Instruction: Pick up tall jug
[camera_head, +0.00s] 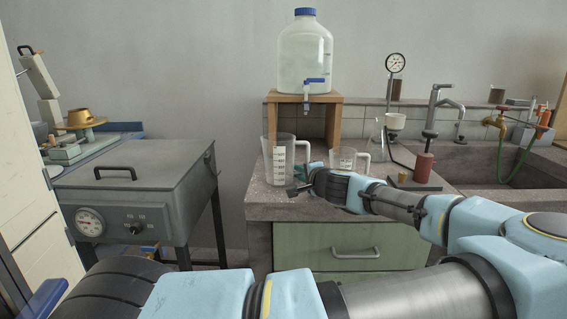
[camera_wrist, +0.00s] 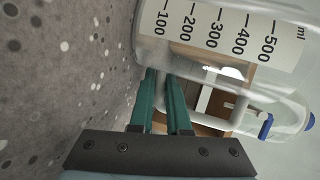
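The tall jug (camera_head: 282,158) is clear, with a measuring scale and a side handle. It stands upright on the left part of the concrete bench, and its scaled wall (camera_wrist: 215,35) fills the top of the wrist view. My gripper (camera_head: 300,178) is low at the jug's right side, by the handle. In the wrist view my two teal fingers (camera_wrist: 162,90) point at the jug near the lower end of its handle (camera_wrist: 215,117). A narrow gap shows between the fingers. I cannot tell whether they grip the handle.
A shorter clear jug (camera_head: 343,160) stands close to the right, behind my wrist. A wooden stand (camera_head: 333,122) with a large water container (camera_head: 305,60) is behind the tall jug. A pump stand (camera_head: 424,165) and sink (camera_head: 490,165) lie farther right. Speckled bench top (camera_wrist: 60,70) is beside the fingers.

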